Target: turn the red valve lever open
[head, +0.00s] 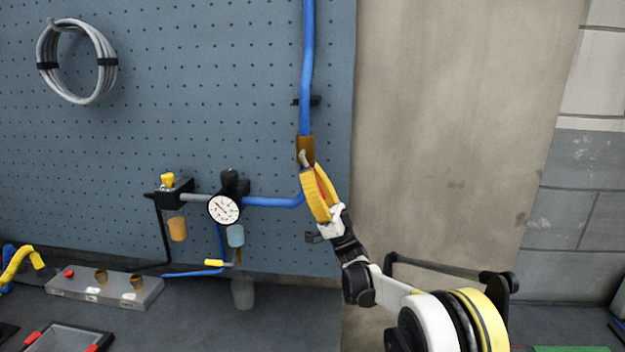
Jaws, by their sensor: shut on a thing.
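A brass valve body (305,149) sits on the vertical blue hose (307,80) near the right edge of the pegboard. My gripper (309,174), with yellow fingers, is just below the valve body and reaches up to it from the lower right. A thin strip of the red valve lever (321,183) shows between the fingers, which are shut on it. Most of the lever is hidden by the fingers, so its exact angle cannot be told.
A pressure gauge (224,208) and an air filter unit with an amber bowl (177,229) are mounted left of my gripper. A grey block with fittings (105,288) lies on the bench at lower left. Bare wall (450,120) is on the right.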

